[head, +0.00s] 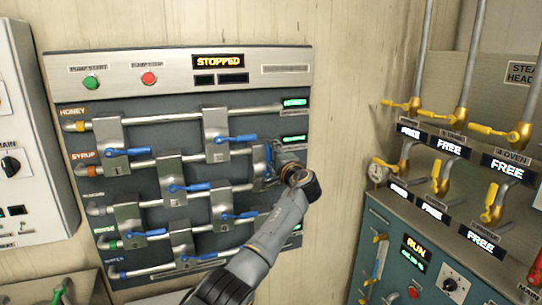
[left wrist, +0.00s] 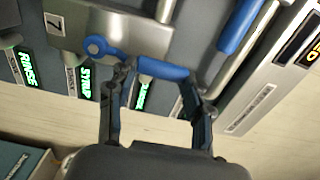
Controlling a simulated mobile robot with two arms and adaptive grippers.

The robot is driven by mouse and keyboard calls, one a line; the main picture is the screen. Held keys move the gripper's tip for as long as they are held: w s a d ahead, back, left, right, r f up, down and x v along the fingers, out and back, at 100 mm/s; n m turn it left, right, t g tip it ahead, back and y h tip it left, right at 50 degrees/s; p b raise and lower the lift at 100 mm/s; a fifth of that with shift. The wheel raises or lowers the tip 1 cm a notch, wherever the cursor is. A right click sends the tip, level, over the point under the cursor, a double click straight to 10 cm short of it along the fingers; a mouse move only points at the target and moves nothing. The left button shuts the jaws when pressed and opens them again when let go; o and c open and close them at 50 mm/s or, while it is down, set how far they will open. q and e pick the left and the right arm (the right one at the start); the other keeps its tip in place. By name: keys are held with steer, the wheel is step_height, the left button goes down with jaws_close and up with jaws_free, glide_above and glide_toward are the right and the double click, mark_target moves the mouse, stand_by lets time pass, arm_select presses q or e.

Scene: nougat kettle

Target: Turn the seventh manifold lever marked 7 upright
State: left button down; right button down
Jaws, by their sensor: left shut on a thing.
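The lever marked 7 has a blue handle (left wrist: 162,70) and a round blue pivot (left wrist: 95,46) on a grey plate (left wrist: 70,22) bearing the number 7. In the head view my left gripper (head: 272,168) partly hides the lever. My right gripper is out of view.
The manifold panel (head: 180,90) has several other blue levers lying sideways, such as one above lever 7 (head: 236,138). Its display (head: 217,61) reads STOPPED. A second panel with yellow valves (head: 492,132) and FREE signs stands at the right. Bare wall (head: 345,100) lies between.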

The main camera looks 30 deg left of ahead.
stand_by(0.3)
arm_select(q)
steer(key=c, duration=0.6)
jaws_free()
steer(key=shift+d, duration=0.1)
steer(key=shift+o, duration=0.2)
steer(key=v, duration=1.2)
steer(key=shift+f, duration=0.1)
